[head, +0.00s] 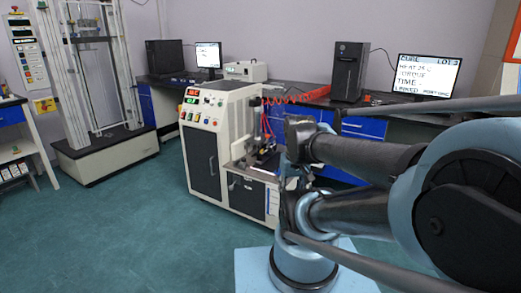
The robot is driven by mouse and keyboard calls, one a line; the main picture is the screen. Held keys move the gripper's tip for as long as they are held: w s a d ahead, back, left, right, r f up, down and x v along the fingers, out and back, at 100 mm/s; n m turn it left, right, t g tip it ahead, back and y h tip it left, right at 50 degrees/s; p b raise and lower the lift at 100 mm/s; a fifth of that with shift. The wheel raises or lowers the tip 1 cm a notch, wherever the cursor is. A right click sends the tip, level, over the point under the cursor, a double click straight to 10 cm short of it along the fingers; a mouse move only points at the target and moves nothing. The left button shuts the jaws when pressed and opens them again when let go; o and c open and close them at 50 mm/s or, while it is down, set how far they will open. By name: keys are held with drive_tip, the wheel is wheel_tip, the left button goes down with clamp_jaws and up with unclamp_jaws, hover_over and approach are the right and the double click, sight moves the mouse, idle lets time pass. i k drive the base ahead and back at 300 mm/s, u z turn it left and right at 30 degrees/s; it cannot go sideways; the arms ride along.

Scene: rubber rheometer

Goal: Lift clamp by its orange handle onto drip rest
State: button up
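The rheometer (217,113), a white and dark cabinet with a lit red and green display, stands in the middle of the head view. Small dark and metallic parts (262,158) are in its open work bay, on the right side. They are too small for me to tell a clamp, an orange handle or a drip rest among them. My arm reaches in from the right and covers the area just right of the bay. I cannot make out my gripper's fingers or whether they hold anything.
A bench with blue drawers (365,127) runs along the back wall, carrying a black tower (348,72), monitors (428,75) and a red coiled hose (303,95). A tall test frame (92,70) stands at left. The green floor (140,215) at front left is clear.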

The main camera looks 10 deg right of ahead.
sight(259, 155)
drive_tip(key=z, duration=0.05)
drive_tip(key=i, duration=1.25)
drive_tip(key=z, duration=0.05)
